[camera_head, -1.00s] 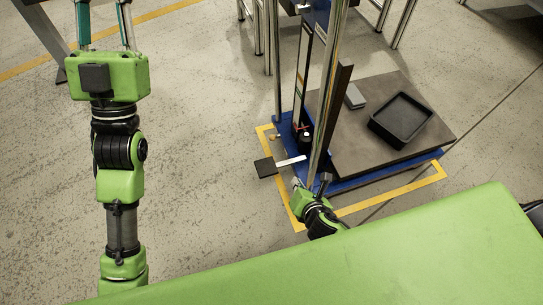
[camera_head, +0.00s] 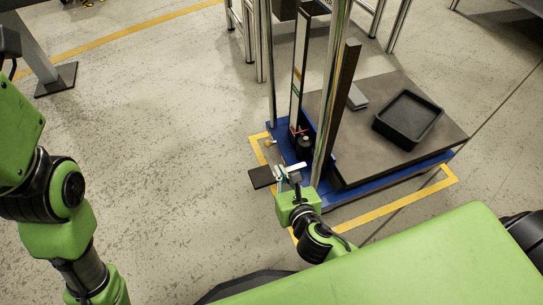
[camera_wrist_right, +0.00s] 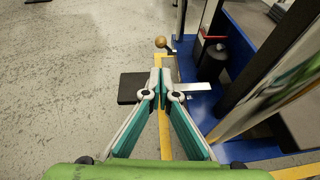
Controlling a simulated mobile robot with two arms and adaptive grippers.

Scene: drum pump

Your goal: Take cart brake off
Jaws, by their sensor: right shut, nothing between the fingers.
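The cart has a blue base (camera_head: 345,198) and stands inside a yellow floor outline. A flat black pedal pad (camera_head: 261,178) on a pale metal bar (camera_wrist_right: 205,88) sticks out from its left side. The pad also shows in the right wrist view (camera_wrist_right: 131,88). A small brass-coloured ball knob (camera_wrist_right: 160,42) is on a stem beyond the bar; it shows too in the head view (camera_head: 268,142). My right gripper (camera_head: 285,172) is shut and empty, its tips over the bar just right of the pad. Whether they touch is unclear. My left gripper is out of frame.
The cart carries a dark platform (camera_head: 440,152) with a black tray (camera_head: 408,119) on it. Tall metal posts (camera_head: 330,110) rise close to my right gripper. The concrete floor to the left is open. A grey post foot (camera_head: 57,80) stands at the upper left.

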